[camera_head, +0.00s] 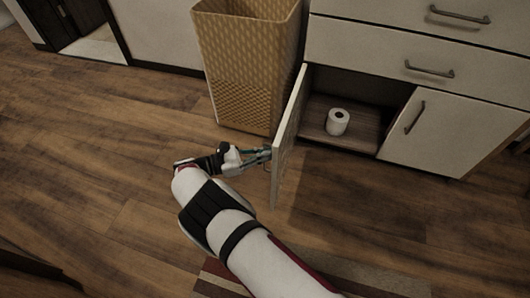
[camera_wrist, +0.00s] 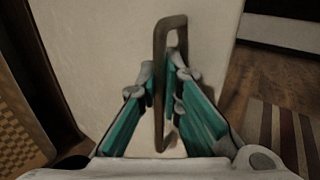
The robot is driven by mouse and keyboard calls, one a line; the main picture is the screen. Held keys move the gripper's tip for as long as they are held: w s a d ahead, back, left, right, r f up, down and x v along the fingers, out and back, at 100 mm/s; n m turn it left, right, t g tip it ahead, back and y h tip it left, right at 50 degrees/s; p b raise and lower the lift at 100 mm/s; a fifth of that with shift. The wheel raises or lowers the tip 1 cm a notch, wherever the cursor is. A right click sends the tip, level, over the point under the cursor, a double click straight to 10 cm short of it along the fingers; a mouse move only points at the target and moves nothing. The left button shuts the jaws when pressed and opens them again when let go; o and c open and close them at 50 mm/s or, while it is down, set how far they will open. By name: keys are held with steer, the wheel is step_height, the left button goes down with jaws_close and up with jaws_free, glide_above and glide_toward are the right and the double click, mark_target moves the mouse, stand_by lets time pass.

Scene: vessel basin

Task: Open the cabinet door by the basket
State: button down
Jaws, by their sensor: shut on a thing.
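The cabinet door (camera_head: 287,140) by the basket stands wide open, swung out toward my side. In the wrist view its pale outer face (camera_wrist: 100,50) fills the middle. Its dark bar handle (camera_wrist: 172,22) runs between the two teal fingers of my gripper (camera_wrist: 167,95). In the head view my gripper (camera_head: 262,156) is at the outer face of the door, on its left side. It is shut on the handle. The woven basket (camera_head: 240,75) stands left of the cabinet, behind the open door.
The open compartment holds a white paper roll (camera_head: 338,121). A second, shut door (camera_head: 440,130) is to its right, with drawers (camera_head: 420,60) above. A striped rug (camera_head: 370,275) lies on the wooden floor in front. The floor at left is clear.

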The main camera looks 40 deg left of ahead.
steer(key=shift+s+f, duration=0.15)
steer(key=shift+s, duration=0.15)
steer(key=c, duration=2)
jaws_free()
steer(key=shift+w, duration=0.1)
